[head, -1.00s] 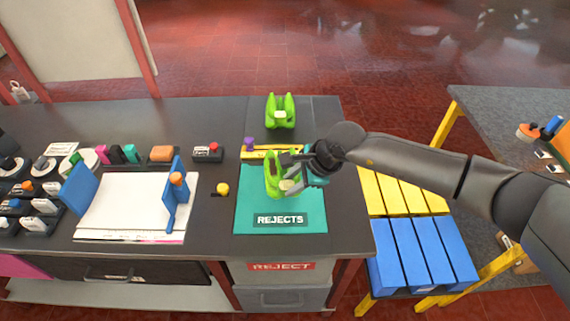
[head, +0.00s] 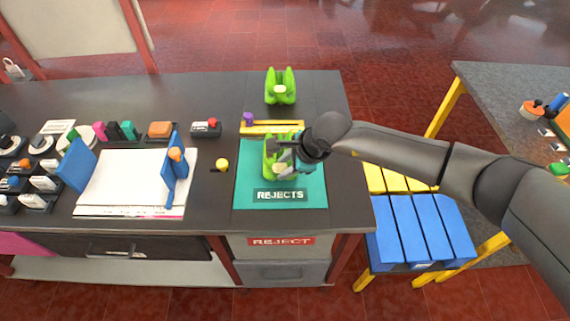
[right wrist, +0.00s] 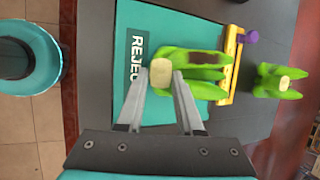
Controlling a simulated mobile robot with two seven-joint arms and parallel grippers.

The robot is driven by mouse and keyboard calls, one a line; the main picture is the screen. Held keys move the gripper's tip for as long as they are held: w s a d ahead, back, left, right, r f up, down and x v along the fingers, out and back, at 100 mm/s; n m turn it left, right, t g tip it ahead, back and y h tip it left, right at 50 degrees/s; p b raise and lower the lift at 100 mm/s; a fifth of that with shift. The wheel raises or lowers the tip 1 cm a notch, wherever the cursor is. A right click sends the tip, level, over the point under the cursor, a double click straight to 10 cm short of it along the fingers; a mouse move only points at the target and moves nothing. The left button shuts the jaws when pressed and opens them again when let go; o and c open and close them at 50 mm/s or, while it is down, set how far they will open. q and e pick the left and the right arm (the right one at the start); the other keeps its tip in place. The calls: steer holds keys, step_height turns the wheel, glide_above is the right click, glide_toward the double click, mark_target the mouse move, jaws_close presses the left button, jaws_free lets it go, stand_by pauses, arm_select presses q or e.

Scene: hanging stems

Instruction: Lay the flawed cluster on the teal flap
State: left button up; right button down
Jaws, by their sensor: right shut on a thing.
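The flawed cluster (right wrist: 205,90) is bright green with a cream stem top and a dark brown patch, seen in the right wrist view. My right gripper (right wrist: 160,78) is shut on its cream top. In the head view the cluster (head: 270,158) is over the far part of the teal flap (head: 250,190), partly hidden by my right gripper (head: 291,165). I cannot tell whether the cluster touches the flap. The flap lies flat on the dark bench and bears a REJECTS label (head: 280,195). My left gripper is not in view.
A second green cluster (head: 280,88) stands behind the flap. A yellow bar (head: 270,128) with a purple knob (head: 248,118) runs along the flap's far edge. A yellow ball (head: 222,164) sits left of the flap. The bench's right edge is close by.

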steer(key=shift+w+f+b, duration=0.1)
steer(key=shift+f+b, duration=0.15)
steer(key=shift+b, duration=0.1)
stand_by(0.5)
steer(key=shift+c, duration=2.4)
jaws_free()
steer(key=shift+f, duration=0.2)
steer(key=shift+s+d+r, duration=0.15)
steer(key=shift+s+r, duration=0.05)
steer(key=shift+r, duration=0.25)
steer(key=v, duration=1.4)
steer(key=shift+s+r, duration=0.15)
steer(key=shift+r, duration=0.1)
